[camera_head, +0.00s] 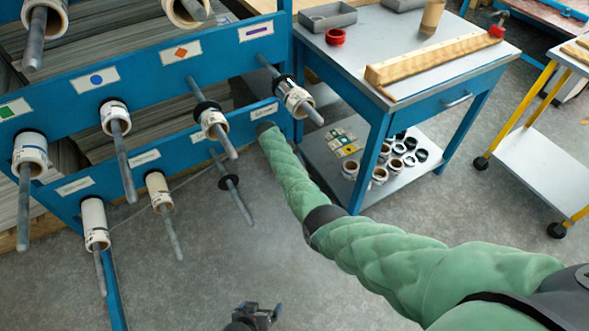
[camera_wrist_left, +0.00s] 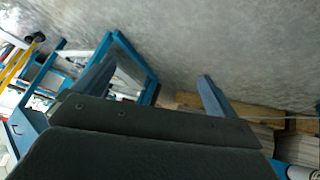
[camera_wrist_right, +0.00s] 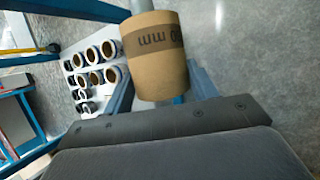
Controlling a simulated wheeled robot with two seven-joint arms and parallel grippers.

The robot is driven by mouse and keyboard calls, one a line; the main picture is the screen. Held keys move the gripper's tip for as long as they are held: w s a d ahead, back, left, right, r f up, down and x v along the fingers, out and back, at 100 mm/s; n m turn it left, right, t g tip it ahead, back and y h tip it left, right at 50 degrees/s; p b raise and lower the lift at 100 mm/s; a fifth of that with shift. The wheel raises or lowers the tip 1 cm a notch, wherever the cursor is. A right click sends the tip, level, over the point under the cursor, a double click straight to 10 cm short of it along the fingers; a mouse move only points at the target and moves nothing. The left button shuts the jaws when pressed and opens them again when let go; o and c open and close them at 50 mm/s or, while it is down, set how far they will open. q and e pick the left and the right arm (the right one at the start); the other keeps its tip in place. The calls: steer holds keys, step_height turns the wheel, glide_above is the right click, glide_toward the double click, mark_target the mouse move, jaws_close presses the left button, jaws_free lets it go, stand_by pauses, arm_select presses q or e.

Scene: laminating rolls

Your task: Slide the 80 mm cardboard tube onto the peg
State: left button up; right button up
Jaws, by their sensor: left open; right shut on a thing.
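A brown cardboard tube (camera_wrist_right: 155,62) fills the upper middle of the right wrist view. Its upside-down print shows "mm"; the number is partly turned away. My right gripper (camera_wrist_right: 160,82) is shut on it. A grey rod shows at its top edge; I cannot tell whether the tube is around it. In the head view my right arm reaches the blue rack's right end, with gripper and held tube hidden. A bare peg (camera_head: 240,204) with a black collar slants out of the rack's lower beam. My left gripper (camera_head: 257,315) is open and empty above the floor, also in the left wrist view (camera_wrist_left: 160,92).
The blue rack (camera_head: 150,62) carries several pegs with rolls. A side table (camera_head: 378,48) holds a wooden gauge (camera_head: 430,60), a red ring (camera_head: 335,37) and another cardboard tube (camera_head: 432,17). Rolls lie on its lower shelf (camera_head: 335,185). A yellow-legged cart (camera_head: 540,165) stands right.

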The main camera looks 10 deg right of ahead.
steer(key=shift+w+a+f+b, duration=0.1)
steer(key=shift+w+a+b, duration=0.15)
steer(key=shift+w+b, duration=0.4)
steer(key=shift+w+a+b, duration=0.2)
steer(key=shift+w+b, duration=0.4)
steer(key=shift+w+a+f+b, duration=0.1)
steer(key=shift+w+a+b, duration=0.1)
steer(key=shift+w+b, duration=0.5)
steer(key=shift+w+a+b, duration=0.2)
steer(key=shift+w+b, duration=0.2)
steer(key=shift+b, duration=0.2)
arm_select(q)
step_height(320, 180, down, 9)
steer(key=shift+s+a+r+t, duration=0.2)
steer(key=shift+s+t, duration=0.1)
steer(key=shift+s, duration=0.1)
steer(key=shift+w+r, duration=0.15)
steer(key=shift+r, duration=0.05)
arm_select(e)
steer(key=shift+w+r, duration=0.1)
steer(key=shift+r, duration=0.1)
arm_select(q)
steer(key=shift+f, duration=0.25)
arm_select(e)
steer(key=o, duration=1)
steer(key=shift+a, duration=0.1)
